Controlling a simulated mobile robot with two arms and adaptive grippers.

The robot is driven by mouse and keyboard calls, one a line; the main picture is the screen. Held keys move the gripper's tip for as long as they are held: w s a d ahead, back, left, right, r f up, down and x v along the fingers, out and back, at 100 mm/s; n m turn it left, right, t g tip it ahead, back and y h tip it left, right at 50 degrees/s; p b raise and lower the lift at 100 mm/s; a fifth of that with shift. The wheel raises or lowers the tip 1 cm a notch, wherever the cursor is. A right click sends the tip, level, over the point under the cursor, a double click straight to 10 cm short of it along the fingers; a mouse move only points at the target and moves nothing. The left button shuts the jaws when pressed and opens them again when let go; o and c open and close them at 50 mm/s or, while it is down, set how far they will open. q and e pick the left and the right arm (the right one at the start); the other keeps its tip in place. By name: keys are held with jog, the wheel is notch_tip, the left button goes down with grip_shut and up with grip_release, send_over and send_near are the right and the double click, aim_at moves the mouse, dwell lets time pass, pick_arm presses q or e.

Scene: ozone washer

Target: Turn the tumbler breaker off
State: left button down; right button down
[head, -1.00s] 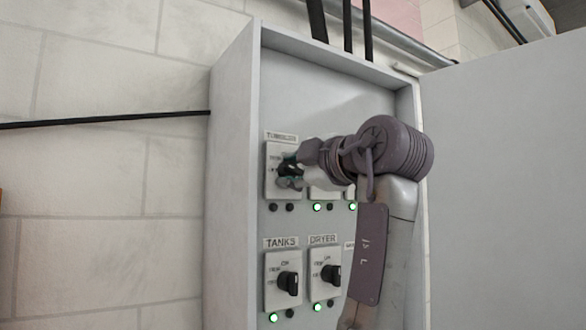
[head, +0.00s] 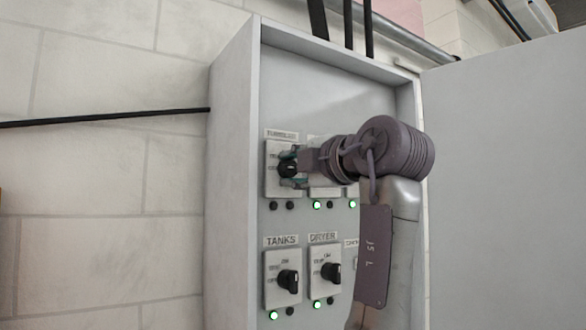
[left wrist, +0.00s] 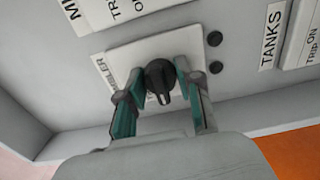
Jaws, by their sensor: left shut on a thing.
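The tumbler breaker is a black rotary knob (left wrist: 160,78) on a white plate (left wrist: 112,55) at the upper left of the panel. The same plate shows in the head view (head: 272,180), partly covered by my gripper. My left gripper (head: 288,169) has its teal-padded fingers on either side of the knob, shut on it; they also show in the left wrist view (left wrist: 153,88). Both indicator lamps (head: 274,206) under the tumbler plate are dark. The plate's markings are partly hidden by the fingers. My right gripper is not in view.
Below are the tanks knob (head: 288,282) and the dryer knob (head: 331,272), each with a lit green lamp. The cabinet's left wall (head: 232,180) stands close to the tumbler plate. The open door (head: 510,190) is on the right. My arm hides other breakers.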

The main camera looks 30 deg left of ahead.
pick_arm(q)
jog(key=c, duration=0.8)
grip_release()
jog(key=shift+o, duration=0.2)
jog(key=shift+d, duration=0.15)
jog(key=v, duration=1.2)
jog(key=shift+s, duration=0.1)
